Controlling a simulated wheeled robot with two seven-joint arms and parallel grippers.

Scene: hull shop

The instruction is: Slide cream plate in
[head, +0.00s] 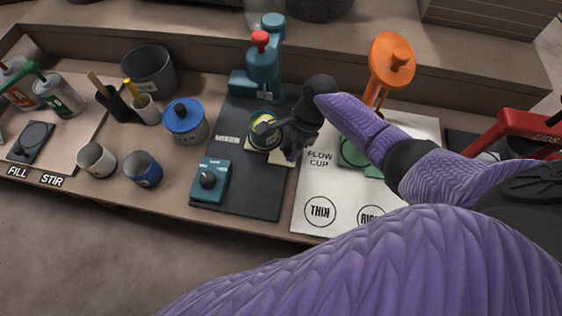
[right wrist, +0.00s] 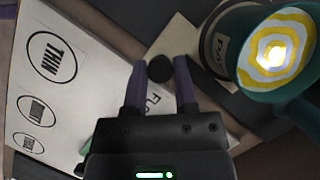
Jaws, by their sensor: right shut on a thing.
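The cream plate (head: 279,158) lies on the dark mixer base (head: 235,146). A round tin (head: 259,143) with yellow and pale contents stands on it. In the right wrist view a corner of the plate (right wrist: 178,36) shows with the tin's dark side (right wrist: 214,48) behind. My right gripper (head: 290,148) is low at the plate's right side. In the right wrist view its fingers (right wrist: 160,80) are shut on a round black knob (right wrist: 160,68) at the plate's near end. The gripper hides part of the plate. My left gripper is not in view.
The teal mixer (head: 263,72) with a red knob stands behind the tin. A teal dial box (head: 210,183) sits front left. The white flow cup board (head: 335,190) and orange stand (head: 392,60) are to the right. Cups and a blue-lidded pot (head: 186,121) stand left.

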